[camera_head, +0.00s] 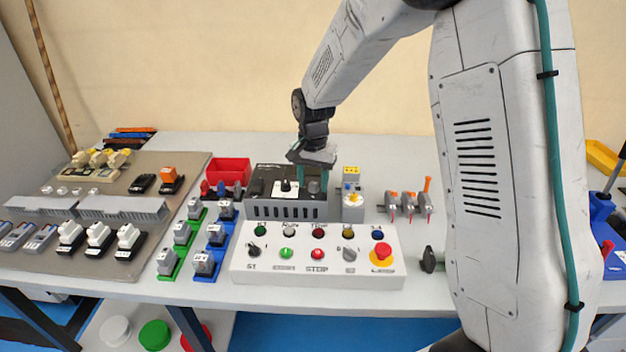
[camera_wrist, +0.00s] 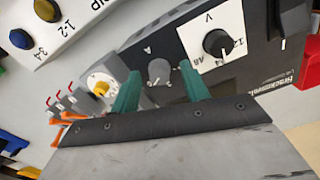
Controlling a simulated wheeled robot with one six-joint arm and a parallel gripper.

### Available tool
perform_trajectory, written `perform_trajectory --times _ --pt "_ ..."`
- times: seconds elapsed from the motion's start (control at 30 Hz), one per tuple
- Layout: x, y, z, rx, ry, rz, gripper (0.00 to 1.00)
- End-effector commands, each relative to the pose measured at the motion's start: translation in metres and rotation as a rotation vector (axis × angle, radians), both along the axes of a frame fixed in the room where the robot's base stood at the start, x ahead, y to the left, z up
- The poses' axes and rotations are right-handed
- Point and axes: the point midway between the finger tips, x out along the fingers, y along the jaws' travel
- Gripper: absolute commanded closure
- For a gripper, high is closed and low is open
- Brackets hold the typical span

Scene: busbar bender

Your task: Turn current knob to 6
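The current knob (camera_wrist: 158,72) is a grey round knob on the dark power supply panel, under a letter A. In the head view the black power supply (camera_head: 287,212) stands at the back middle of the table. My gripper (camera_wrist: 159,68) has two green fingers, spread with one on each side of the grey knob and visible gaps between. In the head view my gripper (camera_head: 313,180) reaches down over the right part of the supply and partly covers that knob. The scale around the grey knob is not readable. A black voltage knob (camera_wrist: 217,44) sits beside it on a white scale.
A white control panel (camera_head: 318,270) with buttons and a red emergency stop (camera_head: 382,253) lies in front. A grey device with a yellow knob (camera_head: 352,203) stands close right of the supply. A red bin (camera_head: 229,170) and colored-base blocks stand to the left.

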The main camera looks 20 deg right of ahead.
Motion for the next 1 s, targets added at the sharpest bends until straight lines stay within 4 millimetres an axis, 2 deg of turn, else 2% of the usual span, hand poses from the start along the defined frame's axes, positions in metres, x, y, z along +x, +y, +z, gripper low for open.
perform_trajectory --times 0.23,0.5,0.7,1.0 --pt "0.0 0.0 0.007 0.0 -0.002 0.0 0.55" --pt "0.001 0.0 0.052 0.0 -0.004 0.001 0.55" --pt "0.0 0.001 0.075 0.0 -0.001 0.001 0.55" --pt "0.0 0.001 0.078 0.0 0.0 0.001 0.55"
